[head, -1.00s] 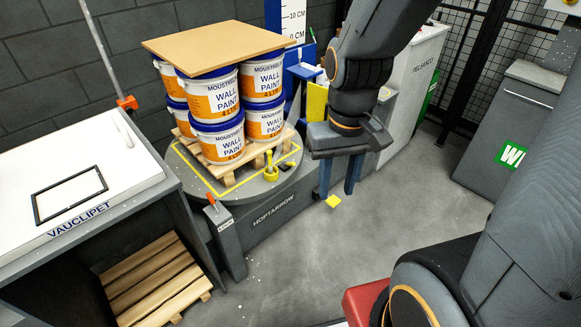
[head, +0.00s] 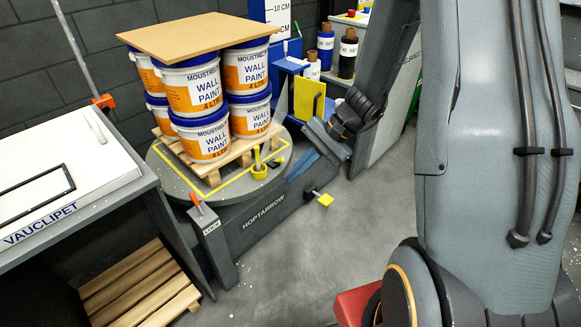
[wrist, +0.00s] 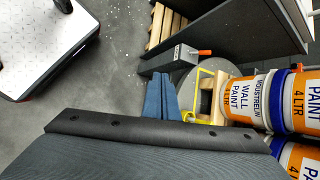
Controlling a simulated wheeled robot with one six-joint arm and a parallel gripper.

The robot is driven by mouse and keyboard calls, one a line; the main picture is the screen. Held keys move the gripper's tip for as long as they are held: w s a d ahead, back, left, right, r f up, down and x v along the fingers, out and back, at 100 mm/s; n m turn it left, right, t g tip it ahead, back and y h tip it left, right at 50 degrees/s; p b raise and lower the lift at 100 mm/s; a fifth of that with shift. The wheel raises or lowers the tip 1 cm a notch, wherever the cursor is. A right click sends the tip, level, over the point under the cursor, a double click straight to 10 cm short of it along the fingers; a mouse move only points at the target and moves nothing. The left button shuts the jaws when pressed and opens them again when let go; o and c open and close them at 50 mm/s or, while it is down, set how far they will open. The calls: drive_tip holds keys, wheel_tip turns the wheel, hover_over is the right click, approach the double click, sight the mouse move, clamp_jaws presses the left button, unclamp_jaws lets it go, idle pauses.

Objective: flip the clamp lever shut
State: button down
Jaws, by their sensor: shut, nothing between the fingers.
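The clamp lever, with an orange handle (head: 195,199), stands on the grey post marked LOCK (head: 212,237) at the turntable's front left. It sticks up and leans slightly. In the wrist view the orange handle (wrist: 204,52) shows beyond my fingers. My gripper (wrist: 158,78) is shut and empty, its two blue fingers side by side.
The turntable (head: 160,168) carries a wooden pallet with stacked paint pails under a brown board (head: 200,37). A yellow upright peg (head: 258,168) stands near its front edge. A white-topped bench (head: 60,150) stands left. The floor ahead is clear.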

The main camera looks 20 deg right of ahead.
sight(278, 160)
drive_tip(key=w+d+f+m+t+b, duration=0.5)
drive_tip(key=w+d+f+m+t, duration=0.4)
drive_tip(key=w+d+f, duration=0.6)
drive_tip(key=shift+w+f+m, duration=0.3)
drive_tip(key=shift+w+f, duration=0.15)
drive_tip(key=shift+w, duration=0.6)
drive_tip(key=shift+a, duration=0.1)
drive_tip(key=w+a+f, duration=0.2)
drive_tip(key=w+a, duration=0.4)
drive_tip(key=a, duration=0.3)
drive_tip(key=shift+w, duration=0.4)
drive_tip(key=shift+r, duration=0.1)
